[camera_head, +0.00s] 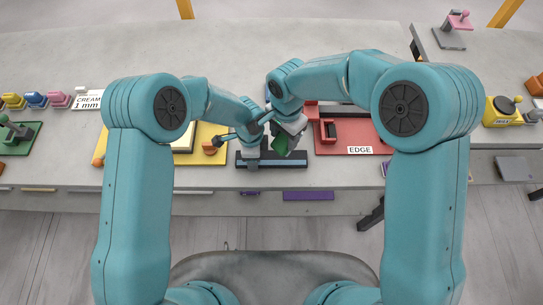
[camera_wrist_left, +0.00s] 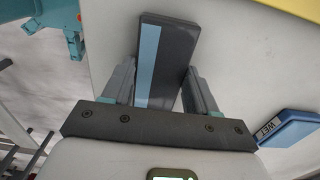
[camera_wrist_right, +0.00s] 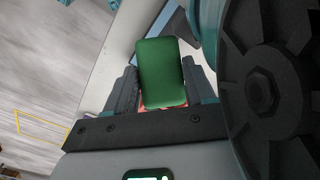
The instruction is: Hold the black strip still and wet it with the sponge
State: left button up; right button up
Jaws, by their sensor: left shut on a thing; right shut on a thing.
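The black strip (camera_head: 290,166), with a light blue stripe along it, lies near the front edge of the slab. My left gripper (camera_head: 250,158) is shut on its left part. The left wrist view shows the strip (camera_wrist_left: 178,55) running out between the fingers (camera_wrist_left: 160,88). My right gripper (camera_head: 289,130) is shut on a green sponge (camera_head: 281,144), just above and behind the middle of the strip in the head view. The sponge (camera_wrist_right: 162,75) fills the space between the fingers in the right wrist view. I cannot tell whether it touches the strip.
A red tray marked EDGE (camera_head: 345,150) stands right of the strip, and a yellow board (camera_head: 205,155) stands left. A blue piece marked WET (camera_wrist_left: 292,130) shows in the left wrist view. A green tray (camera_head: 22,138) is far left. The slab behind is mostly clear.

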jog(key=shift+w, duration=0.15)
jog(key=shift+s+d+f+m+g+y, duration=0.2)
jog(key=shift+s+d+m+y, duration=0.05)
jog(key=shift+s+m+y, duration=0.2)
jog(key=shift+s+d+f+m+g+y, duration=0.2)
jog(key=shift+s+m+y, duration=0.2)
jog(key=shift+m+y, duration=0.05)
jog(key=shift+s+d+m+y, duration=0.25)
jog(key=shift+d+m+y, duration=0.05)
jog(key=shift+m+y, duration=0.3)
jog(key=shift+w+d+f+m+t+y, duration=0.35)
jog(key=shift+d+f+m+y, duration=0.3)
jog(key=shift+f+m+y, duration=0.25)
jog(key=shift+w+d+f+m+t+y, duration=0.2)
jog(key=shift+d+f+m+t+y, duration=0.25)
jog(key=shift+d+f+m+y, duration=0.5)
jog(key=shift+w+d+f+m+t+y, duration=0.35)
jog(key=shift+f+m+y, duration=0.2)
jog(key=shift+f+m, duration=0.45)
jog(key=shift+f, duration=0.8)
